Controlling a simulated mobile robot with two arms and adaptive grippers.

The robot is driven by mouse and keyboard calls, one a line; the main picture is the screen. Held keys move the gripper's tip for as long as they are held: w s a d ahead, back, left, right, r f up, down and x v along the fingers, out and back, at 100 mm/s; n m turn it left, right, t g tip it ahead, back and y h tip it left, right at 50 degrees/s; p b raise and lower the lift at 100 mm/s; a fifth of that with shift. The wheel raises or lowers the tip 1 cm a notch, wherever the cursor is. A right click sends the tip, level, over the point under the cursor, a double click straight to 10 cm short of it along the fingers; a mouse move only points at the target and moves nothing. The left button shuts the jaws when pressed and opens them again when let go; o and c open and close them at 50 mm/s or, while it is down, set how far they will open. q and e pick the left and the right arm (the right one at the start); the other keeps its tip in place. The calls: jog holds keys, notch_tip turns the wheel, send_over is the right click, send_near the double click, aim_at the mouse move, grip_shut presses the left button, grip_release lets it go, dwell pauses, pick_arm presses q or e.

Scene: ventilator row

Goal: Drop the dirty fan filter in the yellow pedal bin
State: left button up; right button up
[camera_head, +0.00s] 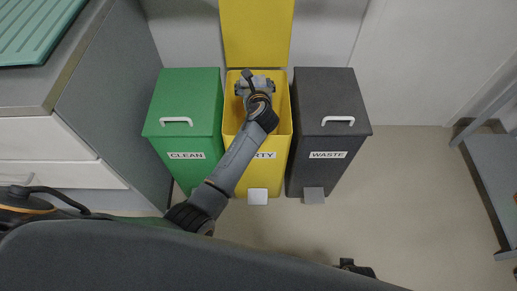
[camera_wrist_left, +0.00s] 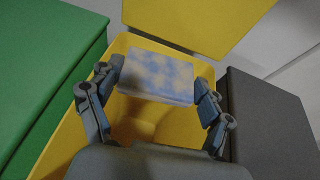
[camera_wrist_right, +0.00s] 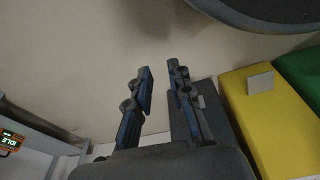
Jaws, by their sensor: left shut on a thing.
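The yellow pedal bin (camera_head: 285,125) stands in the middle of the row with its lid (camera_head: 257,32) raised. Its label is partly hidden by my left arm. My left gripper (camera_head: 257,84) is over the open bin. In the left wrist view, my left gripper (camera_wrist_left: 157,88) is shut on the fan filter (camera_wrist_left: 157,75), a pale flat piece with bluish-grey patches, held between the fingers above the bin's opening (camera_wrist_left: 125,45). In the head view the filter is hidden under the gripper. My right gripper (camera_wrist_right: 160,90) is empty, its fingers apart, over the floor.
A green bin (camera_head: 185,105) marked CLEAN stands left of the yellow one, and a dark grey bin (camera_head: 331,100) marked WASTE stands right; both lids are shut. A counter with drawers (camera_head: 50,140) is at left, a grey shelf or trolley (camera_head: 490,165) at right. Floor between is clear.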

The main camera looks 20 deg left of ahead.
pick_arm(q)
notch_tip(320, 180, down, 2)
jog(key=b, duration=0.3)
jog(key=shift+f, duration=0.25)
jog(key=shift+f+b, duration=1.35)
jog(key=shift+b, duration=0.55)
pick_arm(e)
notch_tip(320, 180, up, 20)
jog(key=w+t, duration=0.1)
jog(key=shift+w, duration=0.35)
jog(key=shift+f, duration=0.1)
pick_arm(q)
jog(key=o, duration=0.9)
jog(key=shift+s, duration=0.1)
jog(key=v, duration=1.2)
